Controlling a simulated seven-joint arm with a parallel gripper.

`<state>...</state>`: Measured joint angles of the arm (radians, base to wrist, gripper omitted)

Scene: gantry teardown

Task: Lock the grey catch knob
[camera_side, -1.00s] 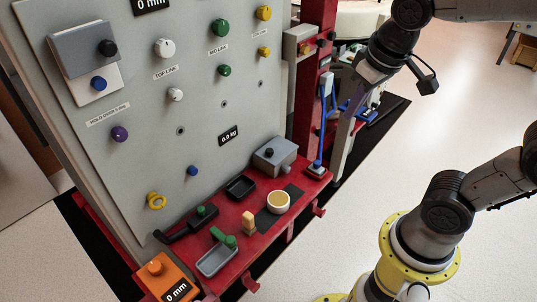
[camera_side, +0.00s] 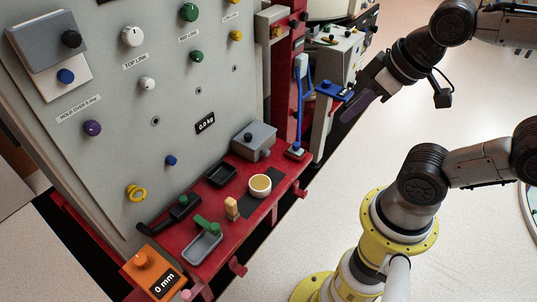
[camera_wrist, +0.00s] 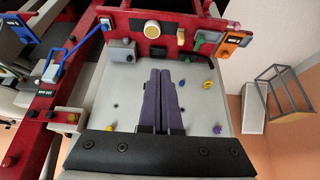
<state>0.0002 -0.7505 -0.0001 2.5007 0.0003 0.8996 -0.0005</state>
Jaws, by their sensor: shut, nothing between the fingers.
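A grey box (camera_side: 258,136) stands at the back of the red shelf, against the panel. It has a black knob (camera_side: 248,135) and a small grey knob (camera_side: 265,153) low on its front; I cannot tell surely that this is the catch knob. The box also shows in the wrist view (camera_wrist: 122,52). My gripper (camera_side: 352,116) is right of the shelf and apart from everything. In the wrist view its long purple fingers (camera_wrist: 160,72) are together and empty, with the panel behind them.
The grey panel (camera_side: 200,60) carries several coloured knobs. The red shelf (camera_side: 215,258) holds a cup (camera_side: 260,186), trays and an orange box (camera_side: 152,272). A red post (camera_side: 285,90) with a blue-handled tool (camera_side: 307,112) stands between panel and gripper. Open floor lies right.

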